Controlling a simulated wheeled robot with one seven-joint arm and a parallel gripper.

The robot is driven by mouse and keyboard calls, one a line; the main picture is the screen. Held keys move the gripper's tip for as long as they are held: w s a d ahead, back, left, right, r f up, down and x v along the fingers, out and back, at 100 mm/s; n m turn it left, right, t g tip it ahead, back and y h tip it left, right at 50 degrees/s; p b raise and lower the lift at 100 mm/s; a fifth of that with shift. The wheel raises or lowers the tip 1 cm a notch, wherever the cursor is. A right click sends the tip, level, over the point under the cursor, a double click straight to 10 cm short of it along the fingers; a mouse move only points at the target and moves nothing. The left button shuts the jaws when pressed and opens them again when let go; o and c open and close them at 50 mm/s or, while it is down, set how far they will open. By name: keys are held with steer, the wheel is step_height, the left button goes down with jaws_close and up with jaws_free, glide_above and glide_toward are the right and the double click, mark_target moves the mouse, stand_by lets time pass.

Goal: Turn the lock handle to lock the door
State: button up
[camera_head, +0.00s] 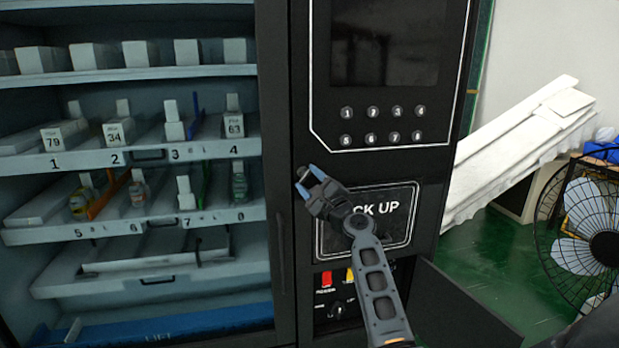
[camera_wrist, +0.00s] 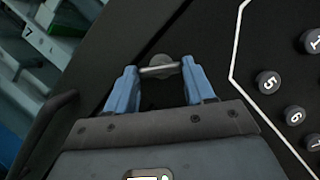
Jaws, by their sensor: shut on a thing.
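The lock handle (camera_wrist: 160,71) is a small silver bar on a round base on the black door front. My gripper (camera_wrist: 160,88) has its two blue fingers on either side of the bar, shut on it. In the head view my gripper (camera_head: 310,174) reaches the door front left of the PICK UP panel, and the handle (camera_head: 302,171) is mostly hidden by the fingers. The glass door (camera_head: 140,245) on the left stands next to the black panel and looks closed.
Numbered buttons (camera_head: 372,112) and a dark screen sit above my gripper. The PICK UP flap (camera_head: 393,203) is partly behind my arm. An open dark flap (camera_head: 465,310) sticks out at lower right. A fan (camera_head: 585,225) stands at far right.

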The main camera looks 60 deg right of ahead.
steer(key=n, duration=0.1)
steer(key=n+y+p, duration=0.1)
steer(key=n, duration=0.2)
steer(key=shift+r+g+y, duration=0.25)
steer(key=shift+g+y, duration=0.05)
steer(key=shift+n+g+y+p, duration=0.55)
steer(key=shift+n+p, duration=0.35)
steer(key=shift+n, duration=1)
steer(key=o, duration=1)
steer(key=shift+o, duration=0.2)
steer(key=shift+s, duration=0.1)
steer(key=b+v, duration=0.1)
steer(key=v, duration=0.6)
steer(key=shift+s+a, duration=0.2)
steer(key=shift+s, duration=0.1)
